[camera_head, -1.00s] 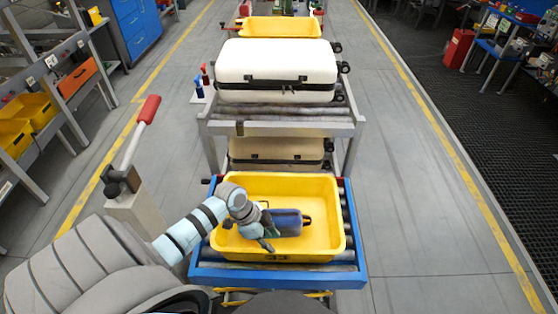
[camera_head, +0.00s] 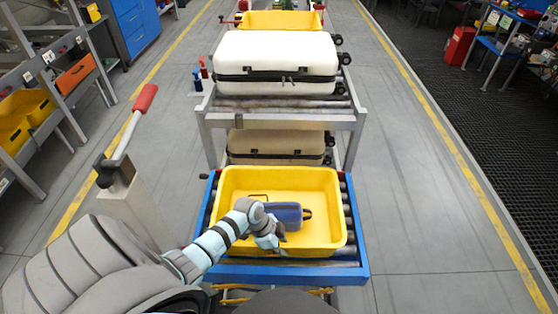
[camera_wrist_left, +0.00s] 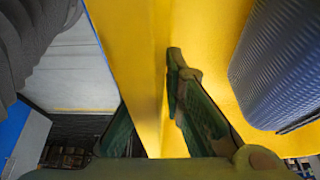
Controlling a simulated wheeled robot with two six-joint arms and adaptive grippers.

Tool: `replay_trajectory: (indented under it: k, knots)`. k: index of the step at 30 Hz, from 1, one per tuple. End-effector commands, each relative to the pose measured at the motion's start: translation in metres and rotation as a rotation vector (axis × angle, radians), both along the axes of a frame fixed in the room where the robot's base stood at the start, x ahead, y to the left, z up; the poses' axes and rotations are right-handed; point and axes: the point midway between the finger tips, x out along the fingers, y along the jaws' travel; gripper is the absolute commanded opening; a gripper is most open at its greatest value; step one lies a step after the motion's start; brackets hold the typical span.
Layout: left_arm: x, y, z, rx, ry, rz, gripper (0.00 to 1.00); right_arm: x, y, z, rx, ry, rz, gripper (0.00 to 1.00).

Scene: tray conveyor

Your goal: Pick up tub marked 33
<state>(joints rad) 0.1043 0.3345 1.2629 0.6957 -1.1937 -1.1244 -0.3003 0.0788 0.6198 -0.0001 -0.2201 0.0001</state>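A yellow tub (camera_head: 330,185) sits on a blue-framed roller stand in front of me; its number is not readable. A small blue ribbed case (camera_head: 287,212) with a dark handle lies inside, and also shows in the left wrist view (camera_wrist_left: 290,60). My left gripper (camera_head: 275,243) is at the tub's front wall, pointing down. In the left wrist view the gripper (camera_wrist_left: 148,95) has its two green fingers apart, one on each side of the yellow wall (camera_wrist_left: 135,40). Whether either finger presses on the wall is hard to tell. My right gripper is out of view.
The blue stand (camera_head: 290,273) surrounds the tub. Behind it, a grey roller rack (camera_head: 350,122) carries a white suitcase (camera_head: 275,55), with a beige suitcase (camera_head: 270,142) below. A red-handled lever post (camera_head: 130,140) stands at left. The floor to the right is clear.

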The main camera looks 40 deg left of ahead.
Motion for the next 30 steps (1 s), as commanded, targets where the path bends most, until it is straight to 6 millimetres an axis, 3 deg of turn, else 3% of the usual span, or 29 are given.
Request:
replay_trajectory:
  k: [15, 20, 25, 30]
  knots:
    - [0.000, -0.001, 0.001, -0.004, 0.002, 0.002, 0.00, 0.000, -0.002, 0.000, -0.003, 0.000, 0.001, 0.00]
    - [0.000, -0.001, 0.010, -0.005, 0.003, 0.001, 0.00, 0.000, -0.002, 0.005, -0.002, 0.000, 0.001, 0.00]
    - [-0.001, -0.001, 0.045, -0.004, 0.002, 0.001, 0.00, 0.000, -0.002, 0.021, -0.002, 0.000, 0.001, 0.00]
    - [0.001, 0.000, 0.107, 0.000, -0.004, -0.002, 0.00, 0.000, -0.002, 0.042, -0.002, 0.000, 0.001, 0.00]
